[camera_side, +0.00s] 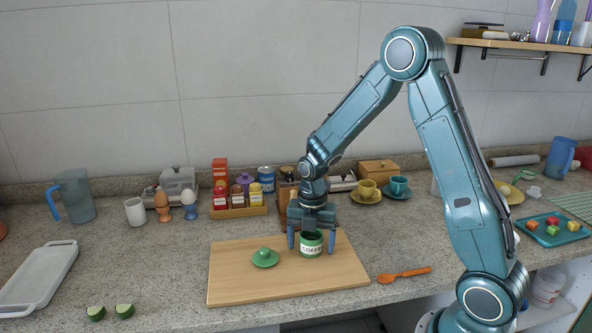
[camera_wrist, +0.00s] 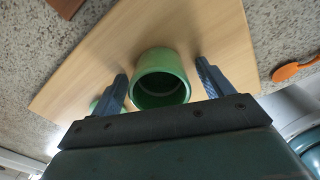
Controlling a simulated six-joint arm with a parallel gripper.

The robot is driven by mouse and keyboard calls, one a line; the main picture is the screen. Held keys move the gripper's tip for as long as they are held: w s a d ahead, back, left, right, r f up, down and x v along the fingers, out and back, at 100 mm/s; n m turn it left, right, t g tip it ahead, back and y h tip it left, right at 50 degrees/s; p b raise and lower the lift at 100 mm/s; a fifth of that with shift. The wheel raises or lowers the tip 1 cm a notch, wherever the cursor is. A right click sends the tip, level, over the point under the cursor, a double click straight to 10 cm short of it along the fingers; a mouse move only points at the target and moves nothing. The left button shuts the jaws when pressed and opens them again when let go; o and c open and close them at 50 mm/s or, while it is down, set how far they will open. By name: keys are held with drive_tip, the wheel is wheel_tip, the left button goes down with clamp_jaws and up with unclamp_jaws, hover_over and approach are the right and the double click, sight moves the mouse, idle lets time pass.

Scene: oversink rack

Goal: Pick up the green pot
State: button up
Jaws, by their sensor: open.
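The green pot (camera_side: 311,246) stands upright on the wooden cutting board, with a white "COFFEE" label on its front. Its green lid (camera_side: 265,257) lies on the board just left of it. My gripper (camera_side: 311,241) is open, with its blue fingers lowered on the left and right of the pot. In the wrist view the open, empty-looking pot (camera_wrist: 160,80) shows its round mouth between the two fingers of my gripper (camera_wrist: 162,88), with gaps on both sides. The lid is mostly hidden behind the left finger there.
The cutting board (camera_side: 230,285) has bare room at its front. An orange spoon (camera_side: 405,274) lies to its right and cut limes (camera_side: 124,310) to its left. A spice rack (camera_side: 238,211) and cups (camera_side: 367,189) stand behind.

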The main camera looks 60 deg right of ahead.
drive_tip(key=c, duration=1.2)
drive_tip(key=shift+o, duration=0.2)
drive_tip(key=shift+r, duration=0.2)
wheel_tip(320, 180, up, 20)
drive_tip(key=shift+f, duration=0.15)
